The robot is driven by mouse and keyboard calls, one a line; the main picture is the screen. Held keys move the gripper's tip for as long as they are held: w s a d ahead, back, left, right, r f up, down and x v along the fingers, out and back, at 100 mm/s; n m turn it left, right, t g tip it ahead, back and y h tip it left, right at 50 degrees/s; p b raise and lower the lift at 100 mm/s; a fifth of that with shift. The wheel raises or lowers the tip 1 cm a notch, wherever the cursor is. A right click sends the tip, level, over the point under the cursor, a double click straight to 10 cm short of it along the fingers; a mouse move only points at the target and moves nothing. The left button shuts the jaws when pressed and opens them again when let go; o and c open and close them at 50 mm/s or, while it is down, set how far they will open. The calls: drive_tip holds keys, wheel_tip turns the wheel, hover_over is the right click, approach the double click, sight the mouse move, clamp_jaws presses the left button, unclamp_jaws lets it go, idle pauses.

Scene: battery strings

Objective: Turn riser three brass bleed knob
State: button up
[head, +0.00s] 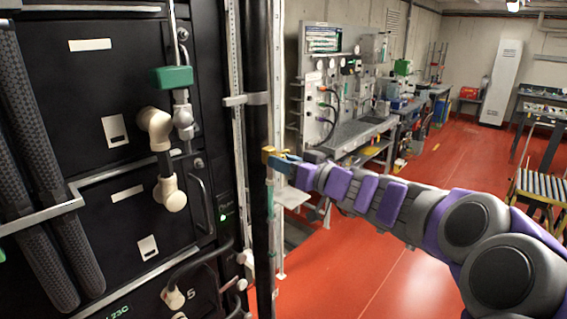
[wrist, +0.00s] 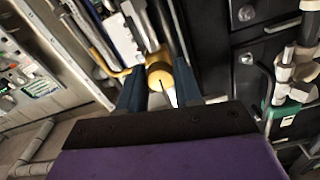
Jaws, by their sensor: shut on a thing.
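A small brass knob (head: 267,154) sits on the thin vertical pipe at the rack's right edge in the head view. My gripper (head: 279,163) reaches it from the right, with its blue fingertips at the knob. In the wrist view the round brass knob (wrist: 160,77) lies between the two dark blue fingers of my gripper (wrist: 159,88). The gripper is shut on the knob. The far side of the knob and any riser number are hidden or unreadable.
A black battery rack (head: 105,130) with cables and a green-handled fitting (head: 171,78) fills the left. A dark vertical column (head: 256,120) stands just left of the knob. A workbench (head: 355,134) is behind my arm. Red floor (head: 345,265) is open below the arm.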

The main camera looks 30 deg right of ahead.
drive_tip(key=shift+m+b, duration=0.4)
drive_tip(key=shift+b, duration=0.4)
drive_tip(key=shift+m+b, duration=0.95)
drive_tip(key=shift+m, duration=0.05)
drive_tip(key=m+p, duration=0.1)
drive_tip(key=m, duration=0.2)
drive_tip(key=shift+r+m, duration=0.15)
drive_tip(key=shift+m, duration=0.25)
drive_tip(key=m+p, duration=1.2)
drive_tip(key=m, duration=0.8)
drive_tip(key=shift+m, duration=0.4)
drive_tip(key=m+p, duration=0.3)
drive_tip(key=m, duration=0.1)
drive_tip(key=shift+d, duration=0.1)
drive_tip(key=shift+m+p, duration=1.55)
drive_tip(key=shift+m, duration=0.55)
